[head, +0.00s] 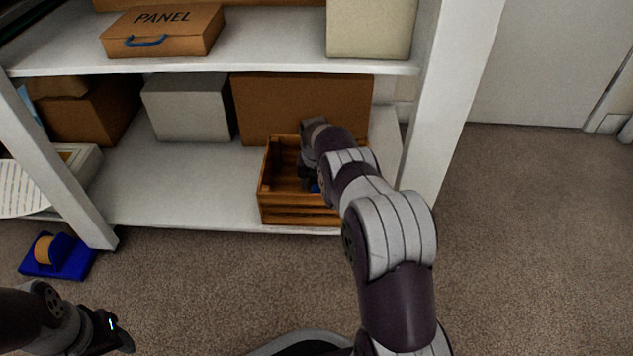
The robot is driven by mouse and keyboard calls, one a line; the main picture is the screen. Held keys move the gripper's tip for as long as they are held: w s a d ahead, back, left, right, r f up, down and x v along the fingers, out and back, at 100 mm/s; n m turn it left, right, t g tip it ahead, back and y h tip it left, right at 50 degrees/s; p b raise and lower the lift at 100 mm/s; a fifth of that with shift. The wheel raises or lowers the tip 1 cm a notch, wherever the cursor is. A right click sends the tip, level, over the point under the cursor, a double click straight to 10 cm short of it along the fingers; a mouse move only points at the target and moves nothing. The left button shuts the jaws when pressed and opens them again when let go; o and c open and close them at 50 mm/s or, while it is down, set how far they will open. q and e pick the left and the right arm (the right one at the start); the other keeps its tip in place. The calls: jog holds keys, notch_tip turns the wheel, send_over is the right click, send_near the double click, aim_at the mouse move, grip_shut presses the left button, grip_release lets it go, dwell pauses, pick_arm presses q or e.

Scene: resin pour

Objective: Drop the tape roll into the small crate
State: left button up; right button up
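The small wooden crate (300,217) stands on the lower shelf, near its front edge. My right arm reaches over the crate from the front right. My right gripper (312,182) points down inside it, and its fingers are mostly hidden by my wrist and the crate. An orange tape roll (44,250) sits in a blue dispenser (72,264) on the floor at the left. My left gripper (122,341) is low at the left, apart from everything, its opening unclear.
A brown box (300,105) stands behind the crate, with a grey box (188,108) to its left. The upper shelf (270,55) with a PANEL box (163,30) is above. A white post (450,100) is on the right. Carpet in front is mostly clear.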

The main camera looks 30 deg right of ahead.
jog(key=r+p, duration=0.2)
jog(key=r, duration=0.1)
jog(key=r+p, duration=0.4)
jog(key=r, duration=0.1)
jog(key=shift+s+a+r, duration=0.3)
jog(key=shift+s+r, duration=0.05)
jog(key=shift+s, duration=0.05)
jog(key=shift+f, duration=0.1)
